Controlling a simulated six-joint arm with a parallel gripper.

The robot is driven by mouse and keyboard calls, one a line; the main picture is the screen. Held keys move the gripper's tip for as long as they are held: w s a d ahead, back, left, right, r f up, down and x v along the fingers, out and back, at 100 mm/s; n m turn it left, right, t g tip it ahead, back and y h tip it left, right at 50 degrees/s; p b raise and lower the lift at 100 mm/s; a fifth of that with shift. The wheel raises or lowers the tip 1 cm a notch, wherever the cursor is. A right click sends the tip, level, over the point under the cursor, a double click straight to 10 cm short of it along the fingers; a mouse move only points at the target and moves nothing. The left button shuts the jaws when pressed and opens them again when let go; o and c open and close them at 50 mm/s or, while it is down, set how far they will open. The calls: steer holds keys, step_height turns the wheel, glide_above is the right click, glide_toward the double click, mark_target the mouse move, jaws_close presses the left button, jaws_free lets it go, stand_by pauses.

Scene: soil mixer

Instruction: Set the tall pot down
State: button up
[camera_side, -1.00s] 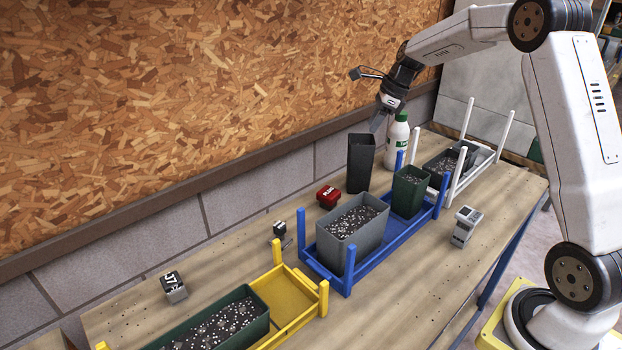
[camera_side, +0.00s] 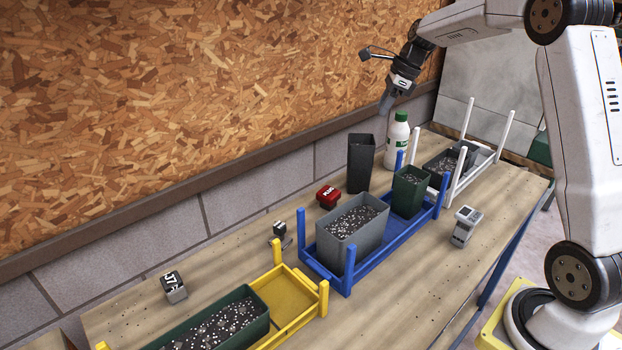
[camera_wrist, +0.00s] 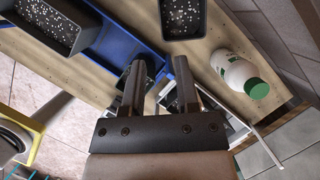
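The tall pot (camera_side: 361,165) is dark and square-sided. It stands upright on the wooden table, left of the white bottle and behind the blue tray. In the wrist view the tall pot (camera_wrist: 183,27) is at the top edge, with white-specked dark soil inside. My gripper (camera_side: 385,106) is above and slightly right of the pot, clear of it. In the wrist view my gripper's two fingers (camera_wrist: 159,66) are apart with nothing held between them.
A white bottle (camera_side: 397,145) with a green cap is close to the pot. The blue tray (camera_side: 390,238) holds a grey trough (camera_side: 355,237) and a green pot (camera_side: 409,192). A white rack (camera_side: 468,172) stands right.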

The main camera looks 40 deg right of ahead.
steer(key=s+a+f+n+h, duration=0.1)
steer(key=s+a+f+n, duration=0.5)
steer(key=s+a+n, duration=0.4)
steer(key=s+a+f+n+h, duration=0.1)
steer(key=s+a+f+n, duration=0.6)
steer(key=s+a+n, duration=0.4)
steer(key=n, duration=0.6)
steer(key=shift+s+g+h, duration=0.15)
steer(key=shift+g+h, duration=0.25)
